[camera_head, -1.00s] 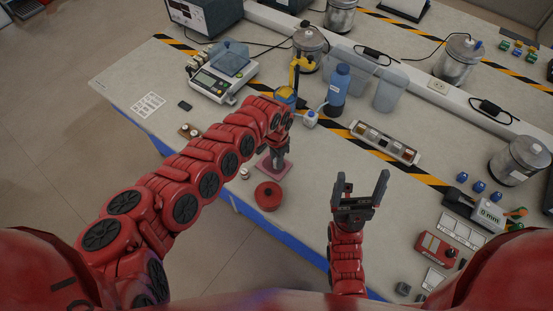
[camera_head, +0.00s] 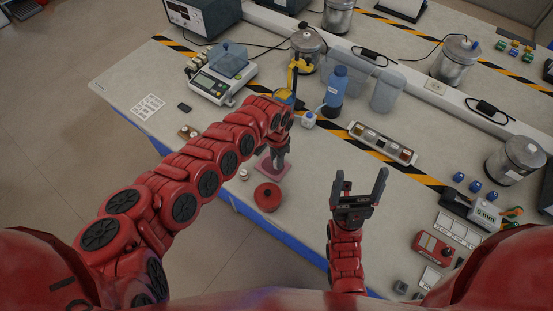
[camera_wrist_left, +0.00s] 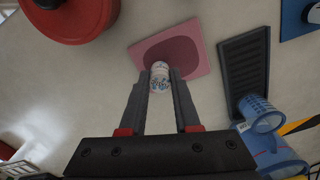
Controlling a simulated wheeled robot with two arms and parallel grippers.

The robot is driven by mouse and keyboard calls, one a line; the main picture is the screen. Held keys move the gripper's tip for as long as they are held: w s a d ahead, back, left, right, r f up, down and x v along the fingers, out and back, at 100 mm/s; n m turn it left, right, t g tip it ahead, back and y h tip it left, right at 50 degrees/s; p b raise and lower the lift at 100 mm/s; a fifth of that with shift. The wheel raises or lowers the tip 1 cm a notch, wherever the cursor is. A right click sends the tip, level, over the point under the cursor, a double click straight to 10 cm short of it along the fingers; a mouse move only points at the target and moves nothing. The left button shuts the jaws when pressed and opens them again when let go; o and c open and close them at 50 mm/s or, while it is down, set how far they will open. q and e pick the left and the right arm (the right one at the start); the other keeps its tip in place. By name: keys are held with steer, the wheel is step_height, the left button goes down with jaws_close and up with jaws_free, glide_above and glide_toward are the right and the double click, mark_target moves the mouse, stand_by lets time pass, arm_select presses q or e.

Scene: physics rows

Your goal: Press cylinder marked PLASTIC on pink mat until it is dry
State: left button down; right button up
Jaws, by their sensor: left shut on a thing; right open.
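The pink mat (camera_head: 264,163) lies on the bench under my left gripper (camera_head: 278,163). In the left wrist view the mat (camera_wrist_left: 198,32) has a large darker patch in its middle. My left gripper (camera_wrist_left: 160,80) is shut on a small whitish cylinder (camera_wrist_left: 159,77) with a blue-speckled end. The cylinder is over the near part of the mat's dark patch; I cannot tell whether it touches. Its marking is not readable, and the head view hides it behind the gripper. My right gripper (camera_head: 362,186) is open and empty, right of the mat.
A red round pot (camera_head: 268,196) stands just in front of the mat. A small white cylinder (camera_head: 243,174) stands left of it. A black ribbed tray (camera_wrist_left: 245,65) and blue mesh cup (camera_wrist_left: 262,114) lie right of the mat in the wrist view. A blue bottle (camera_head: 335,88) stands behind.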

arm_select(q)
steer(key=shift+f+b, duration=0.55)
steer(key=shift+f, duration=0.1)
stand_by(0.5)
steer(key=shift+r, duration=0.1)
stand_by(0.9)
steer(key=shift+w+a+r+p, duration=0.15)
steer(key=shift+a+r+p, duration=0.1)
steer(key=shift+r+p, duration=0.35)
steer(key=shift+f+b, duration=0.55)
steer(key=shift+f, duration=0.15)
stand_by(0.5)
steer(key=shift+f, duration=0.1)
stand_by(1.1)
steer(key=shift+d+r+p, duration=0.15)
steer(key=shift+r+p, duration=0.4)
steer(key=shift+p, duration=0.05)
steer(key=shift+s+d+r, duration=0.1)
steer(key=shift+s+r, duration=0.1)
